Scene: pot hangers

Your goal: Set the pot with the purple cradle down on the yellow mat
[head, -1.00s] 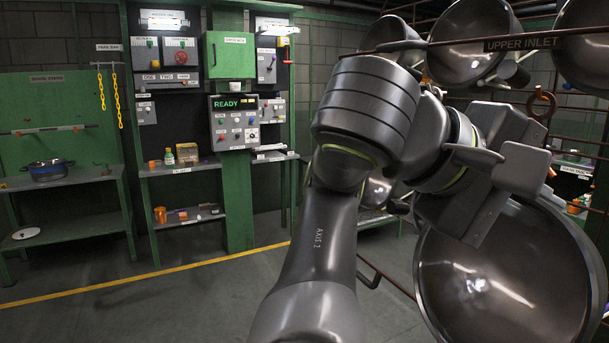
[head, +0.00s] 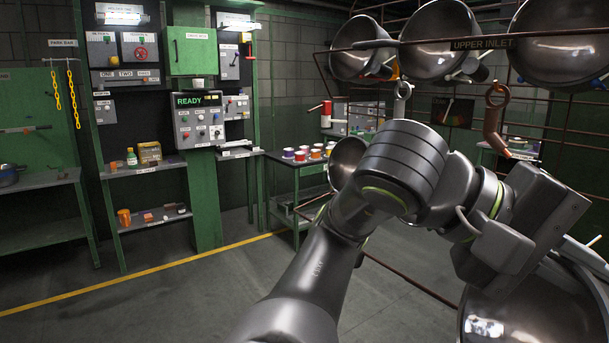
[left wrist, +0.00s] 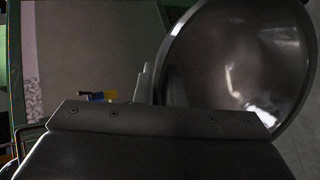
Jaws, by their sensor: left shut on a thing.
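A large dark metal pot (head: 535,310) is at the lower right of the head view, tilted with its wide bowl towards me. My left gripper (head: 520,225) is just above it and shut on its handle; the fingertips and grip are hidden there. In the left wrist view the pot's bowl (left wrist: 240,60) fills the upper right, and a grey handle-like piece (left wrist: 145,85) stands beside it, behind the hand. I see no purple cradle on the visible part of this pot. The yellow mat does not show. My right gripper is not in view.
Several pots (head: 438,40) hang from a rack rail at the upper right, beside a brown hook (head: 495,120). Another pot (head: 345,162) is partly behind my arm. A side table (head: 278,165) holds several small cups. Floor is clear at the lower left.

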